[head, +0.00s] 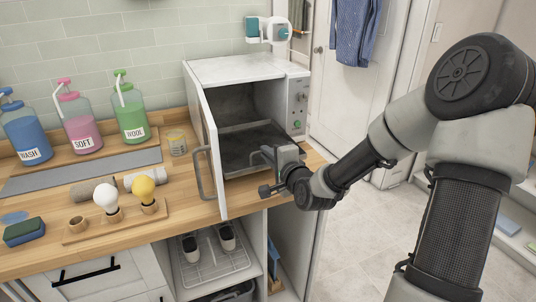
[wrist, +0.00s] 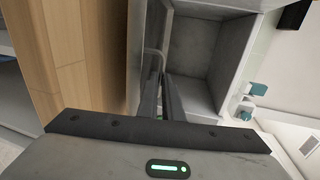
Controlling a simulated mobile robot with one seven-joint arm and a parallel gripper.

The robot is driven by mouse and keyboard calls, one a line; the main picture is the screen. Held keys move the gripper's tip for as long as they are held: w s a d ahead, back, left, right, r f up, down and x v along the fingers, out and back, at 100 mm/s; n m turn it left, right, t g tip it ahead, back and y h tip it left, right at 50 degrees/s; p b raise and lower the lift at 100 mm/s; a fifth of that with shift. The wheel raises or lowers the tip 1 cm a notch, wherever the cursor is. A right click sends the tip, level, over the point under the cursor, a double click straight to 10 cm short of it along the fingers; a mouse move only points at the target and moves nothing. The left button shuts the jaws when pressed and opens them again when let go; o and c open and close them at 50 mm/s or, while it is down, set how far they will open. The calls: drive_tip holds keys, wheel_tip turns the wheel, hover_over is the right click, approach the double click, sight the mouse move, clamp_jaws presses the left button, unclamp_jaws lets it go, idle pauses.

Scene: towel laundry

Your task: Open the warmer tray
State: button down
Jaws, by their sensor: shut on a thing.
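The white warmer (head: 240,68) stands on the counter with its door (head: 208,150) swung open to the left. A dark flat tray (head: 238,150) lies inside, low in the cavity, its front close to the opening. My gripper (head: 265,156) is at the tray's front right. In the wrist view my two fingers (wrist: 166,98) are close together at a thin grey handle (wrist: 155,62), shut on it. The exact contact is small and partly hidden by the fingers. The cavity (wrist: 205,60) also shows in the wrist view.
The open door with its bar handle (head: 203,173) stands left of my gripper. Pump bottles (head: 78,120), a glass jar (head: 176,143) and a wooden stand with bulb-like items (head: 117,215) are farther left. Floor space (head: 365,230) is free at the right.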

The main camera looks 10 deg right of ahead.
drive_tip(key=c, duration=2.2)
unclamp_jaws()
drive_tip(key=p+v, duration=1.7)
drive_tip(key=p, duration=0.3)
drive_tip(key=shift+s+d+r, duration=0.1)
drive_tip(key=shift+s+d, duration=0.05)
